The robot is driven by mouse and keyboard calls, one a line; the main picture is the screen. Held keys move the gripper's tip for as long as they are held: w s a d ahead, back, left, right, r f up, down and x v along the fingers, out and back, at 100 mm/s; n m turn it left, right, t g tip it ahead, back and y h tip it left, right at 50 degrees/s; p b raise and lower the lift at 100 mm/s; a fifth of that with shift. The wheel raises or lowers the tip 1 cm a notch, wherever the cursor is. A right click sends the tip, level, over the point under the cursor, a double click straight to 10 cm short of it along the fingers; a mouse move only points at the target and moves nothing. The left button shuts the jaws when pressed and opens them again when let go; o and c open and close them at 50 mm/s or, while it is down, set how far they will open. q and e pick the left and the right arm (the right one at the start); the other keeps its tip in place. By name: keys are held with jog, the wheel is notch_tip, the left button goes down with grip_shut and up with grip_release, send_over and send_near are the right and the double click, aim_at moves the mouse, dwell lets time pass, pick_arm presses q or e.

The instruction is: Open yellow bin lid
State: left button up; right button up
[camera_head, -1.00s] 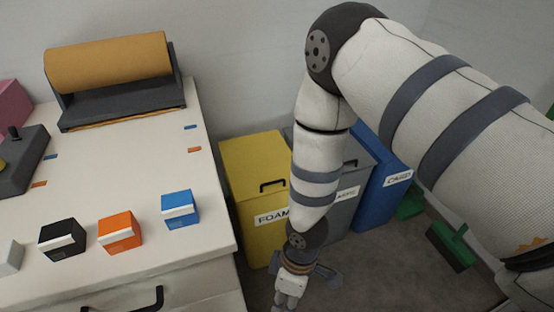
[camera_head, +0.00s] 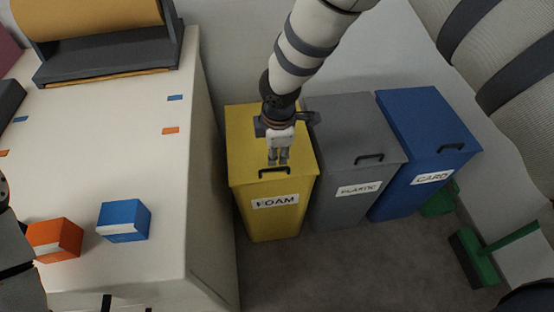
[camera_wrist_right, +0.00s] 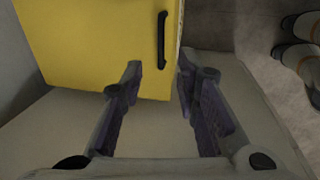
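The yellow bin (camera_head: 262,215) labelled FOAM stands on the floor right of the table. Its lid (camera_head: 246,150) is shut, with a black handle (camera_head: 274,172) near its front edge. In the wrist view the yellow lid (camera_wrist_right: 90,45) and its handle (camera_wrist_right: 163,38) lie beyond the fingers. My right gripper (camera_head: 278,162) hangs over the lid, just behind the handle in the head view. In the wrist view my right gripper (camera_wrist_right: 158,66) is open, with nothing between its fingers. Any gap between fingertips and handle is hard to judge. My left gripper is out of view.
A grey PLASTIC bin (camera_head: 345,205) and a blue CARD bin (camera_head: 425,140) stand close on the right. The white table (camera_head: 150,180) is on the left, with orange (camera_head: 55,240) and blue (camera_head: 124,220) boxes. A green brush (camera_head: 475,257) lies at right.

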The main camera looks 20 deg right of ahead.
aim_at(275, 168)
jog(key=b+x, duration=0.1)
jog(key=x, duration=0.7)
jog(key=shift+s+f, duration=0.1)
jog(key=shift+f, duration=0.35)
jog(key=shift+r, duration=0.1)
grip_shut()
